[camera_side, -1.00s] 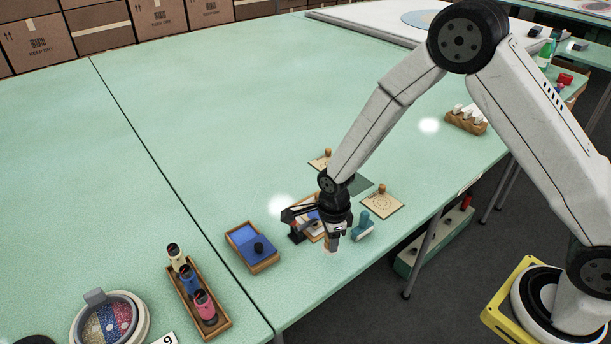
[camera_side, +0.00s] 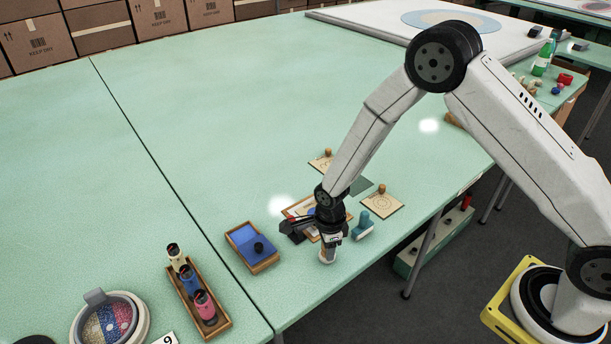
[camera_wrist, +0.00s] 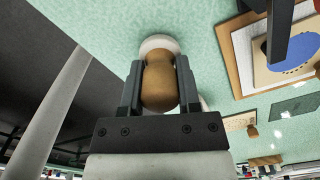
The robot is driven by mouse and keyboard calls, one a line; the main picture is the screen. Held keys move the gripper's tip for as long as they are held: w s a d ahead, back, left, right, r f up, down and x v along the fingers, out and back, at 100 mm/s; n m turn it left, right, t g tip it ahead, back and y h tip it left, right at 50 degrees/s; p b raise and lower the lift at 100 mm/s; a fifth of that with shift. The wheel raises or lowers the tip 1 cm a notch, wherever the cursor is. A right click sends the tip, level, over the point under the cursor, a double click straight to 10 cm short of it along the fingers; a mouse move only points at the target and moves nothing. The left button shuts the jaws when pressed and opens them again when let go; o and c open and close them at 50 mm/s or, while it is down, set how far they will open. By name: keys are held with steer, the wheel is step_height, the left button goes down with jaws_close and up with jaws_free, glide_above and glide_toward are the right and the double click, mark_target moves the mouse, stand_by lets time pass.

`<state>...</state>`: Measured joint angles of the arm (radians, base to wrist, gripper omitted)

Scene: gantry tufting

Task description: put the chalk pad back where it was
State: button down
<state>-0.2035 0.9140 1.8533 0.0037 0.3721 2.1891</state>
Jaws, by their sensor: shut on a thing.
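The chalk pad has a brown wooden handle and a round white base; in the wrist view the handle (camera_wrist: 158,86) is between my jaws and the base (camera_wrist: 158,44) points to the table. In the side view the pad (camera_side: 327,257) shows just below my gripper (camera_side: 329,243), near the table's front edge. My gripper (camera_wrist: 159,90) is shut on the handle. The pad looks upright; I cannot tell whether its base touches the green table (camera_side: 230,120). No marked place for the pad is visible beneath it.
A blue ink tray (camera_side: 240,235) with a black knob lies to the left. Just behind my gripper is a wooden-framed tray (camera_side: 291,211), partly hidden. A teal stamp (camera_side: 363,226) stands close on the right, with a stamped card (camera_side: 389,206) beyond it.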

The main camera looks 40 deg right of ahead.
steer(key=shift+f, duration=0.2)
steer(key=shift+c, duration=1.6)
jaws_free()
steer(key=shift+r, duration=0.2)
steer(key=shift+r, duration=6)
steer(key=shift+r, duration=0.1)
